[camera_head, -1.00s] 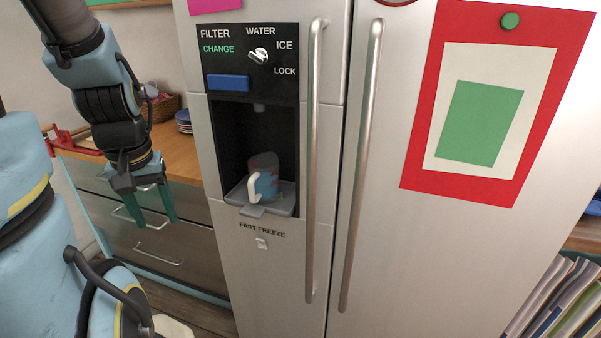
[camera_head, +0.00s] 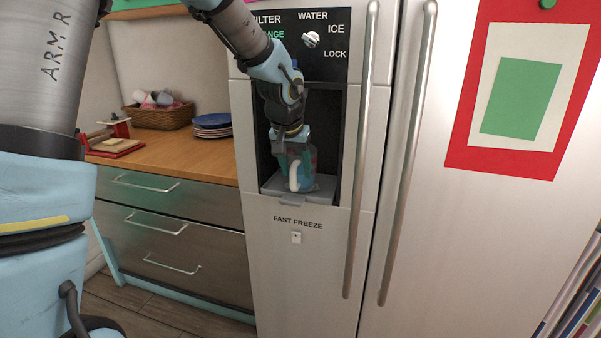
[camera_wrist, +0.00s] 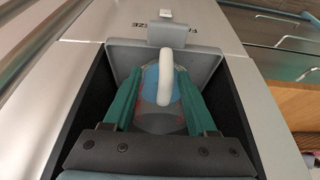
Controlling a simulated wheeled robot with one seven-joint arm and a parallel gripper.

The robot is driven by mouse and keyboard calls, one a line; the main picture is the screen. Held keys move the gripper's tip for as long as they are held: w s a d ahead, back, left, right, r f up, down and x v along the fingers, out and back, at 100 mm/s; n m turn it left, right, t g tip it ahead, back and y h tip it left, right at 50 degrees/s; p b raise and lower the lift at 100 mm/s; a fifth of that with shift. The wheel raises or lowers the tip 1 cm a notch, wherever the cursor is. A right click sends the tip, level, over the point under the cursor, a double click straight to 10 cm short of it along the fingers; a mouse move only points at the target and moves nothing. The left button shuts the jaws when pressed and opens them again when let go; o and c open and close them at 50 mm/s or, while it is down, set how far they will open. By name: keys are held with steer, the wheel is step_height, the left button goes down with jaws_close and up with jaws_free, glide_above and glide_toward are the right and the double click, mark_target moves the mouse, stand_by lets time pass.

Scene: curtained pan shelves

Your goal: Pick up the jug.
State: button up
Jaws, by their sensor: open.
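The jug (camera_head: 300,173) is clear with blue and red patches and a white handle. It stands upright on the grey drip tray (camera_head: 324,187) in the fridge's dispenser recess. My gripper (camera_head: 296,158) is inside the recess, reaching down over the jug. In the wrist view, the jug (camera_wrist: 152,112) lies between the two green fingers of my gripper (camera_wrist: 160,92), one finger on each side, with its white handle (camera_wrist: 166,75) pointing to the tray's front edge. The fingers are apart; whether they touch the jug I cannot tell. The jug's upper part is partly hidden by my gripper.
The recess walls (camera_wrist: 232,110) are close on both sides of my gripper. The fridge door handle (camera_head: 365,150) stands out just right of the recess. A counter (camera_head: 175,160) at left holds a basket (camera_head: 160,117) and stacked plates (camera_head: 212,125).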

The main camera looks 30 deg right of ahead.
steer(key=shift+a+p+x, duration=0.2)
steer(key=shift+p+x, duration=0.15)
steer(key=shift+x, duration=1.05)
steer(key=shift+a+p+x, duration=0.25)
steer(key=shift+p+x, duration=0.1)
steer(key=shift+x, duration=1.1)
steer(key=shift+f, duration=0.1)
jaws_close()
